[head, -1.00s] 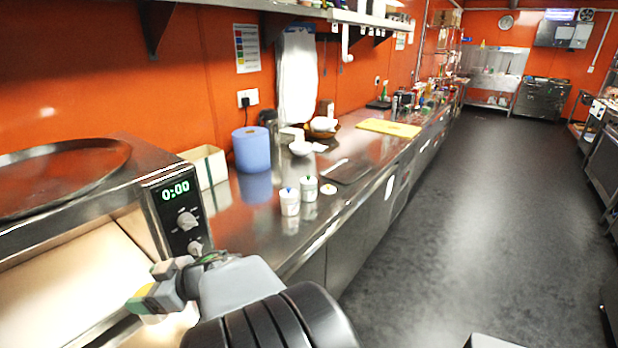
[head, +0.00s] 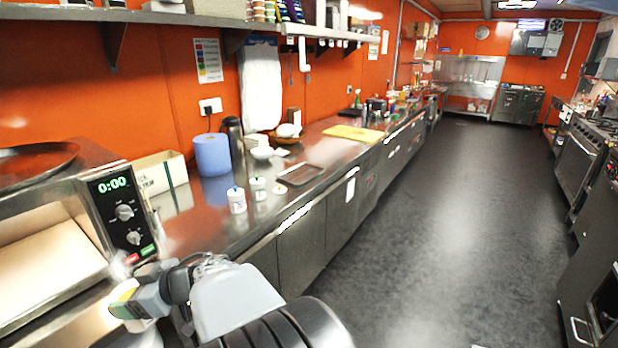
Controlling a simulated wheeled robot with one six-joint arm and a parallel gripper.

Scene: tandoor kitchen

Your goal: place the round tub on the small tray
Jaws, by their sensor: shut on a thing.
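My gripper (head: 128,306) is at the lower left, in front of the microwave and the counter's near end. It is shut on a pale round thing (head: 142,335), which looks like the round tub. My gripper and the frame's bottom edge hide most of it. The small tray (head: 301,174) is dark, flat and empty, and lies on the steel counter farther ahead. My gripper is well short of the tray, to its left in the picture.
Two white pots, one blue-topped (head: 237,202) and one green-topped (head: 257,188), stand left of the tray, with a small white disc (head: 278,187) beside them. A blue paper roll (head: 212,154) and white bowl (head: 262,153) are behind. The floor (head: 440,220) to the right is clear.

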